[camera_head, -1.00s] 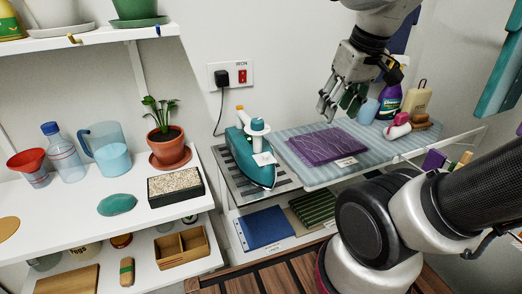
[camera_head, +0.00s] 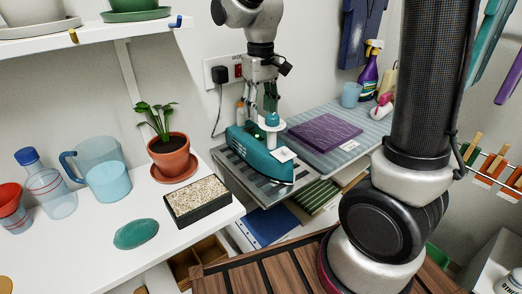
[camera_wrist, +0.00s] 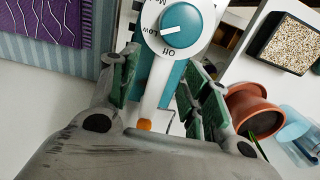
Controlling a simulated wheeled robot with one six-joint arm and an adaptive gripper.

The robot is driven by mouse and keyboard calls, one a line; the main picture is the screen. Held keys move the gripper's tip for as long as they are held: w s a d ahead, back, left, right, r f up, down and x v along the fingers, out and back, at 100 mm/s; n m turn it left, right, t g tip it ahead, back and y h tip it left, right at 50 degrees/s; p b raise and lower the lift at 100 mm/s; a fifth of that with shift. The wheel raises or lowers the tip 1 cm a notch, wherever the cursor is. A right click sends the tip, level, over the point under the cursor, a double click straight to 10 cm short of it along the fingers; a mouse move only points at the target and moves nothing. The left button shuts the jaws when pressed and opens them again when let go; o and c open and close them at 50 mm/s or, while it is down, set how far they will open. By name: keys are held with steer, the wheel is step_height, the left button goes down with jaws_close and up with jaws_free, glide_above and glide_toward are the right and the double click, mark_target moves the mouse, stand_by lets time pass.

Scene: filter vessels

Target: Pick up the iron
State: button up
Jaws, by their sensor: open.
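The iron (camera_head: 262,162) is teal with a white top and a teal dial, and rests on a metal rack in the head view. Its dial face (camera_wrist: 181,26), marked Off and Low, shows large in the wrist view. My gripper (camera_head: 263,108) is open and points down just above the rear of the iron. In the wrist view my gripper's green-padded fingers (camera_wrist: 155,88) stand on either side of the iron's white handle. I cannot tell whether they touch it. The iron's tip is outside the wrist view.
A potted plant (camera_head: 170,156) and a gravel tray (camera_head: 198,201) stand on the white shelf left of the iron. A purple folded cloth (camera_head: 325,132) lies on the striped ironing board (camera_head: 302,116) to the right. A plug with a cord (camera_head: 219,74) is in the wall socket behind.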

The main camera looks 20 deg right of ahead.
mark_target(261, 122)
steer(key=f, duration=0.4)
steer(key=shift+s+f, duration=0.3)
steer(key=shift+c, duration=0.4)
steer(key=shift+w, duration=0.1)
jaws_close()
